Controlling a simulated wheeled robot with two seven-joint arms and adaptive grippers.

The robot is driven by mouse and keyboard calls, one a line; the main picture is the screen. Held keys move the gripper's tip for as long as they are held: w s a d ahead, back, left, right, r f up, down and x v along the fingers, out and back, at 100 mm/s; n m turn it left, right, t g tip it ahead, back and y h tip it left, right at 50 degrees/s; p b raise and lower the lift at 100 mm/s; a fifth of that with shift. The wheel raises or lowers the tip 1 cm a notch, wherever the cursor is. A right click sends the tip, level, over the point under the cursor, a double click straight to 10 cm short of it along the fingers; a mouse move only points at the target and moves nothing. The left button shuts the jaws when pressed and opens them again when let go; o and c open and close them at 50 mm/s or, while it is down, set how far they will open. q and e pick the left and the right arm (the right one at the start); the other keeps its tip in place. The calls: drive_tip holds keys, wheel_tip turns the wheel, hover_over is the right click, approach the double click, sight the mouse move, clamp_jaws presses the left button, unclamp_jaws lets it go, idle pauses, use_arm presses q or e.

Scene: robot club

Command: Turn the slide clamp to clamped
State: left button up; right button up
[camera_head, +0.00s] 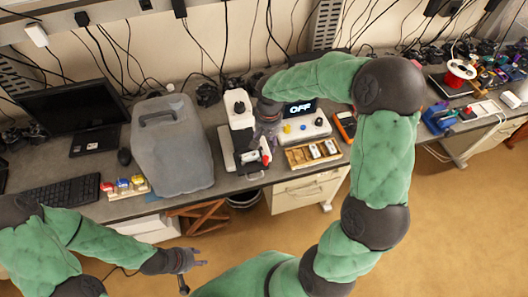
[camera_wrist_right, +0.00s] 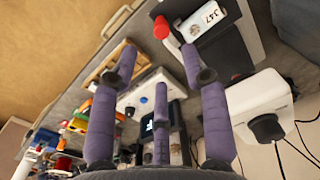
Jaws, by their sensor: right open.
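The white device (camera_head: 239,108) with a black knob on top stands at the middle of the bench. On its black stage lies a white slide marked 147 (camera_wrist_right: 208,18). A red knob (camera_wrist_right: 161,27) beside the slide looks like the end of the slide clamp's lever; it shows as a red spot in the head view (camera_head: 266,157). Its exact setting cannot be told. My right gripper (camera_wrist_right: 160,60) is open and empty, its fingers spread just short of the red knob, beside the device in the head view (camera_head: 268,138). My left gripper (camera_head: 195,266) is open and empty, off the bench front.
Right of the device is a white box (camera_head: 302,125) with an OFF display and colored knobs. A wooden tray (camera_head: 314,153) lies before it. A grey case (camera_head: 171,150) stands left, beside a laptop (camera_head: 75,110) and keyboard (camera_head: 62,193). An orange meter (camera_head: 346,123) lies right.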

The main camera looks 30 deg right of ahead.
sight(266, 158)
wheel_tip(266, 158, down, 9)
drive_tip(key=shift+w+a+f, duration=0.1)
drive_tip(key=shift+w+a, duration=0.05)
idle(0.4)
